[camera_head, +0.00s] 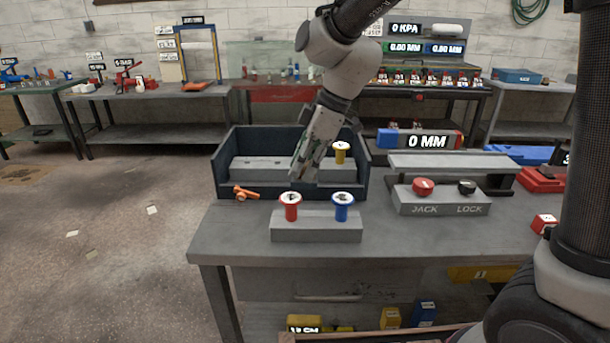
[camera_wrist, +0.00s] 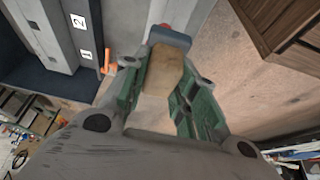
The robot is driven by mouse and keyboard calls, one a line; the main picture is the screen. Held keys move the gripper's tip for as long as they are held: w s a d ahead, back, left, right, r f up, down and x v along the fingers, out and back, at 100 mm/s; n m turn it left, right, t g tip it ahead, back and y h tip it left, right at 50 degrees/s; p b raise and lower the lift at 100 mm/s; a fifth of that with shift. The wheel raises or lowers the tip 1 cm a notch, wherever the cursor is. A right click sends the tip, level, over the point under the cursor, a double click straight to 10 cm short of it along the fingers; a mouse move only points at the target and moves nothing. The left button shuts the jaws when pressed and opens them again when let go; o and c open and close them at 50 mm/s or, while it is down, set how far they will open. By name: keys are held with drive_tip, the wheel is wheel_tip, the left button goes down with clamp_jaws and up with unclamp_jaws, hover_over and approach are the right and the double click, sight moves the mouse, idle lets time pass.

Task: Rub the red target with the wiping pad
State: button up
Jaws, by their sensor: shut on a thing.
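My gripper (camera_head: 302,172) reaches down over the front wall of the dark blue tray in the head view. In the wrist view my gripper (camera_wrist: 160,85) is shut on a tan block with a blue-grey end, which looks like the wiping pad (camera_wrist: 165,72). The pad does not show clearly in the head view. Contact between pad and anything cannot be seen.
A yellow spool (camera_head: 341,152) is in the tray (camera_head: 222,172). An orange piece (camera_head: 245,193) lies left. The JACK/LOCK unit (camera_head: 440,205) is right. The bench's front left is clear.

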drive_tip(key=shift+r, duration=2.25)
